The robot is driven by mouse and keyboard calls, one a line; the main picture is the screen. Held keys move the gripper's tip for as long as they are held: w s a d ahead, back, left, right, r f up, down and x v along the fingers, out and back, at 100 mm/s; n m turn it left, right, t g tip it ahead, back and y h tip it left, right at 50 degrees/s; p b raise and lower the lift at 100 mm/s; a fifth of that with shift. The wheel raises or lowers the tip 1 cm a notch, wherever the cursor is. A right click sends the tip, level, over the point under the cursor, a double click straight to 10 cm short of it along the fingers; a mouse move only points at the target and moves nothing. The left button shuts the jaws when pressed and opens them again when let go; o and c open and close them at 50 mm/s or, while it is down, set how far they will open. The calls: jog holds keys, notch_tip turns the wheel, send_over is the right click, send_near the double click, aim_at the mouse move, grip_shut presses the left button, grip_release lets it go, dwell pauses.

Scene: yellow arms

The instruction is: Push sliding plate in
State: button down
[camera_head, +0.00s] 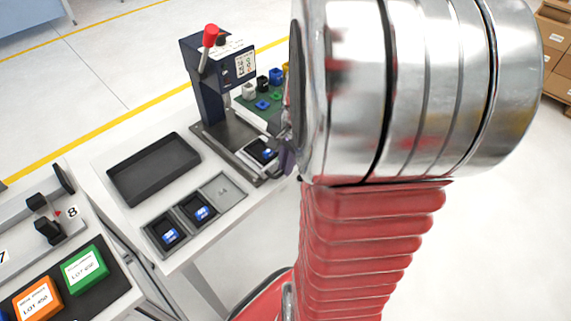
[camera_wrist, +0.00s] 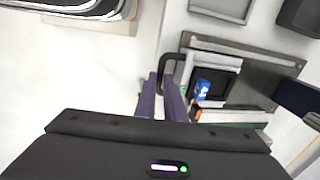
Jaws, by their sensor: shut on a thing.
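The sliding plate (camera_head: 245,153) lies at the front of the dark press (camera_head: 218,75) on the white bench. It carries a dark nest with a blue part (camera_head: 267,153). In the wrist view the plate (camera_wrist: 232,58) has the blue part (camera_wrist: 203,88) in its nest and a black loop handle (camera_wrist: 176,57) at its left edge. My gripper (camera_wrist: 162,78) is shut on this handle, its purple fingers at the handle's end. In the head view my gripper (camera_head: 288,158) is mostly hidden behind my arm.
A black empty tray (camera_head: 154,167) and a tray with two blue parts (camera_head: 201,213) and an empty pocket (camera_head: 223,188) are on the bench. A red-knobbed lever (camera_head: 210,38) stands on the press. A green board (camera_head: 262,112) with several blocks lies behind.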

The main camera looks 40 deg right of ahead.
jog(key=shift+w, duration=0.1)
jog(key=w, duration=1.2)
jog(key=shift+w+a+r, duration=0.1)
jog(key=shift+w+a, duration=0.05)
jog(key=shift+w, duration=0.25)
jog(key=c, duration=2.1)
grip_release()
jog(key=shift+w, duration=0.1)
jog(key=shift+o, duration=1.3)
notch_tip(320, 180, up, 13)
jog(key=s, duration=0.2)
jog(key=shift+s+r, duration=0.2)
jog(key=shift+s, duration=0.15)
